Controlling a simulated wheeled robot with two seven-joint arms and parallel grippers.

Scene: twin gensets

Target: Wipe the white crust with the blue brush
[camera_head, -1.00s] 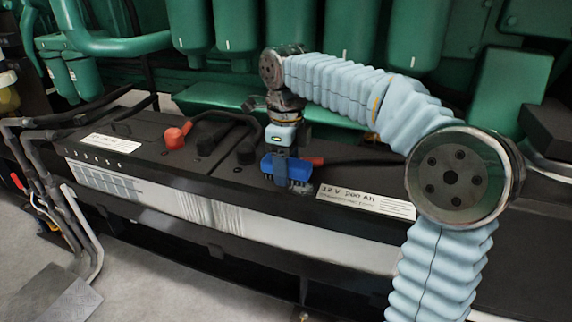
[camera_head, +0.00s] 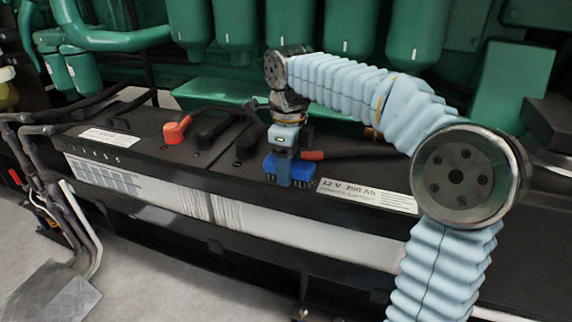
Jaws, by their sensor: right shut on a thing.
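The blue brush (camera_head: 289,169) is held bristles down at the front part of the black battery top, just left of the "12 V 200 Ah" label (camera_head: 366,195). My right gripper (camera_head: 285,150) is shut on the brush from above. The brush is on or just above the battery top; I cannot tell whether the bristles touch. I cannot make out the white crust clearly; the brush and gripper may cover it. My left gripper is not in view.
A red terminal cap (camera_head: 177,129) stands on the left battery, and a red-ended cable (camera_head: 312,155) lies right behind the brush. Green engine parts (camera_head: 240,91) rise behind. Pipes (camera_head: 60,200) stand at left. Grey floor (camera_head: 150,270) is open in front.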

